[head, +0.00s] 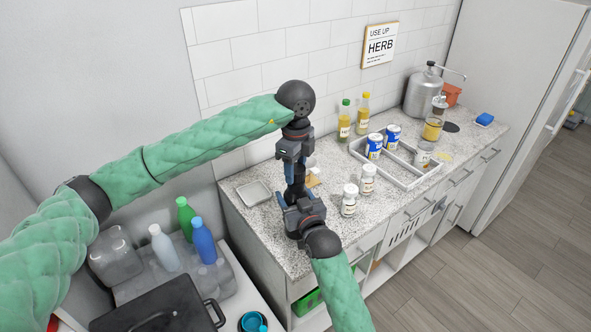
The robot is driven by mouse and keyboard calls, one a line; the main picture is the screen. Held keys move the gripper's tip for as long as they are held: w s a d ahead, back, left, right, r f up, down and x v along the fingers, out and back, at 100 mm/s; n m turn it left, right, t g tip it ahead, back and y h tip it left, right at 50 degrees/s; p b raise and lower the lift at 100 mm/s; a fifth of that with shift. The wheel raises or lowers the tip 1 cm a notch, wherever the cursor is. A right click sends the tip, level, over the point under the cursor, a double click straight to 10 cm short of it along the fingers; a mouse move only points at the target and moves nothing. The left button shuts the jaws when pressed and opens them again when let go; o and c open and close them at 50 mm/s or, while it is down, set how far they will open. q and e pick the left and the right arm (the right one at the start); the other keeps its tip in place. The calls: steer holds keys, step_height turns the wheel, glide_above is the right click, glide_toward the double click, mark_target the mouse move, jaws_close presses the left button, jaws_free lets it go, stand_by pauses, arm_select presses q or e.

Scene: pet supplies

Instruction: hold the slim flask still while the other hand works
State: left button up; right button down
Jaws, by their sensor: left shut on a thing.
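My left gripper (294,165) comes in from the upper left and points down over the near left part of the counter. It is shut on a dark, narrow thing (297,185), which seems to be the slim flask; the grippers hide much of it. My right gripper (293,197) comes up from below, just under the left one and close to the lower part of the same thing. I cannot tell whether its fingers touch it or are open or shut.
A small grey tray (253,193) lies left of the grippers. White-capped jars (349,201) stand close on the right. Behind them is a divided metal tray (405,177) with cans, and yellow bottles (344,122) by the wall. A metal canister (422,95) stands at the far end.

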mark_target(296, 168)
arm_select(q)
steer(key=shift+r, duration=0.6)
steer(key=shift+r, duration=0.1)
steer(key=shift+r, duration=2)
arm_select(e)
steer(key=shift+c, duration=1.4)
jaws_free()
